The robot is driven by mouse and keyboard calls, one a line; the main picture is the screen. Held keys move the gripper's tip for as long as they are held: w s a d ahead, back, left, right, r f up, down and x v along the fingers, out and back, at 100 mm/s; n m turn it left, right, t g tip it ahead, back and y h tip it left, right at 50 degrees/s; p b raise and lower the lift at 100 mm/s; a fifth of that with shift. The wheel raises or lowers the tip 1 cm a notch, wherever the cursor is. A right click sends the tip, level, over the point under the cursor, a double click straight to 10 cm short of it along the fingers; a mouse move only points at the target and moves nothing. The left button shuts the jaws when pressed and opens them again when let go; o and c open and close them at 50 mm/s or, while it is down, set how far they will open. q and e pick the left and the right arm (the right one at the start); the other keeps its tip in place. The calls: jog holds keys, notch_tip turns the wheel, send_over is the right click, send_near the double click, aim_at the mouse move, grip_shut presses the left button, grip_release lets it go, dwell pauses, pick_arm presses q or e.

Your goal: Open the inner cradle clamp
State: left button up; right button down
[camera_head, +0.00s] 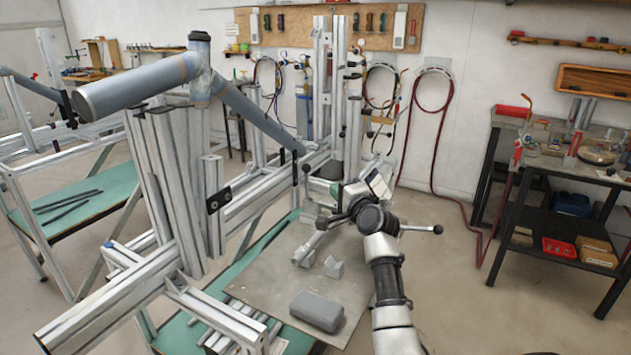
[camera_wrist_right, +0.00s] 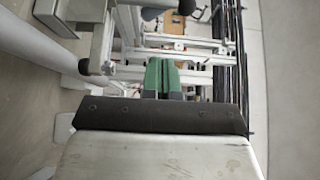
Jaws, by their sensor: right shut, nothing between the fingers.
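The jig is a frame of aluminium profiles (camera_head: 262,205) carrying a thick blue-grey tube (camera_head: 140,88) on upright posts. A small black knob-ended lever (camera_head: 306,171) stands on the jig's beam, just left of my right gripper; I cannot tell for sure that it is the inner cradle clamp. My right gripper (camera_head: 335,190) points left towards the jig's beam, its wrist hiding part of what lies behind. In the right wrist view its green fingertips (camera_wrist_right: 161,75) are together with nothing between them. A dark knob (camera_wrist_right: 187,7) shows beyond them. My left gripper is not seen.
A grey plate (camera_head: 270,285) with a grey block (camera_head: 317,310) and small metal pieces lies below my right arm. A dark workbench (camera_head: 560,150) with tools stands at right. Hoses (camera_head: 432,92) hang on the back wall. Floor between plate and bench is clear.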

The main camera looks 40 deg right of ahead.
aim_at(307, 182)
jog(key=x, duration=0.3)
jog(key=shift+w, duration=0.4)
jog(key=shift+w+a+p, duration=0.25)
jog(key=shift+w+a, duration=0.05)
jog(key=shift+w, duration=0.2)
jog(key=shift+w+a+p, duration=0.2)
jog(key=shift+w+a, duration=0.05)
jog(key=shift+w, duration=0.3)
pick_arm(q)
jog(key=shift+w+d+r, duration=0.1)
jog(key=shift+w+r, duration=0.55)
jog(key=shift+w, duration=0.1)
pick_arm(e)
jog(key=shift+w+a, duration=0.45)
jog(key=shift+w, duration=0.2)
